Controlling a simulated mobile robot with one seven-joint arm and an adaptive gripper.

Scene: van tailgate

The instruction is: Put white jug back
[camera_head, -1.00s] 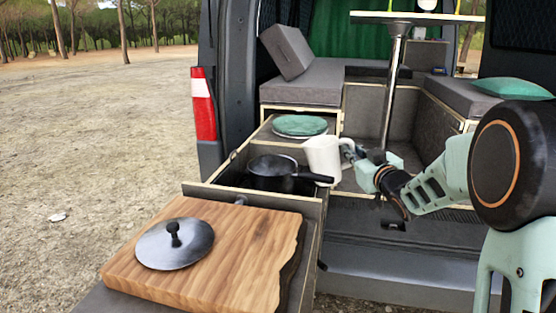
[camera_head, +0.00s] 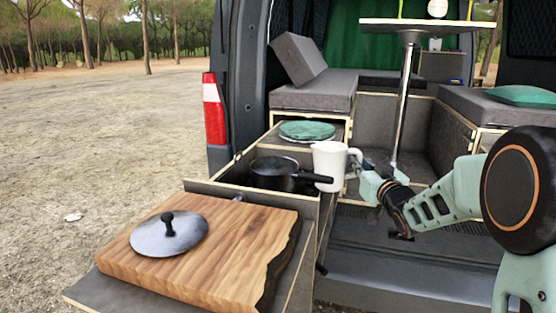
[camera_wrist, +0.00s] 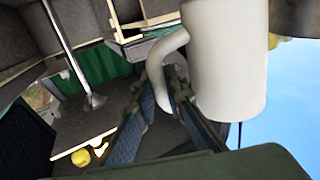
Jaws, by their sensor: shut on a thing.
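The white jug (camera_head: 329,166) is in the air at the right side of the pulled-out drawer, in front of the van's interior in the head view. It looks upright there. My gripper (camera_head: 361,168) is at its right side, shut on its handle. In the wrist view the jug (camera_wrist: 228,60) fills the upper right, and its curved handle (camera_wrist: 158,72) lies between the fingers of my gripper (camera_wrist: 170,95). The jug's base overlaps the drawer edge in the picture; I cannot tell if they touch.
The drawer (camera_head: 225,190) holds a black saucepan (camera_head: 275,173), its handle reaching towards the jug. Green plates (camera_head: 307,130) lie behind it. A cutting board (camera_head: 205,254) with a metal lid (camera_head: 169,234) is in front. A table post (camera_head: 404,105) stands behind my gripper.

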